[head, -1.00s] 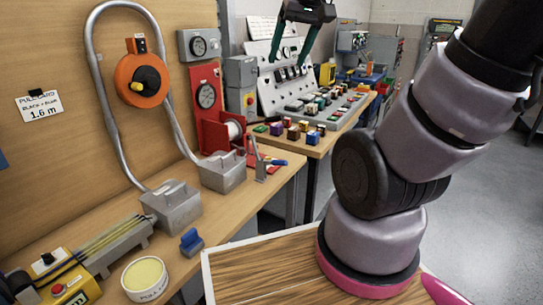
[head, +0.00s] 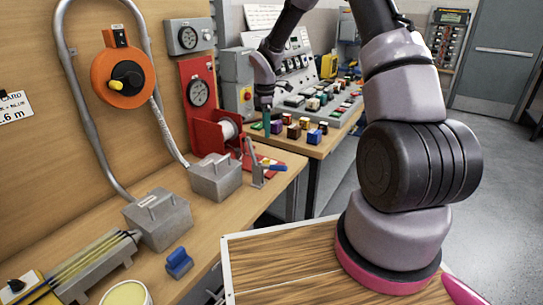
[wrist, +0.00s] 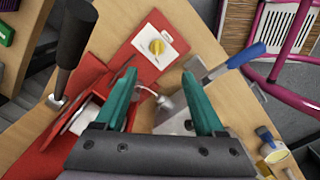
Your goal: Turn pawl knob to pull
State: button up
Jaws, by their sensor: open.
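The pawl knob appears to be the small yellow knob (wrist: 157,46) on a white plate, on the red base (wrist: 130,50) of the winch in the wrist view. Its pointer setting is too small to read. My gripper (wrist: 160,76) is open and empty, with its two teal fingers apart, and the knob shows beyond the fingertips, between them. In the head view my gripper (head: 266,118) points down over the bench, beside the red winch (head: 206,130). The knob cannot be made out there.
A black-handled lever (wrist: 75,35) stands at the left in the wrist view, close to the left finger. A blue-handled tool (wrist: 246,55) lies to the right. Grey metal boxes (head: 160,220) and an orange reel (head: 125,75) are at the left in the head view.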

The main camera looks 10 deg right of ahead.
aim_at(266, 163)
jog(key=shift+n, duration=0.6)
jog(key=f, duration=0.9)
jog(key=w+f, duration=0.1)
jog(key=f, duration=0.4)
grip_shut()
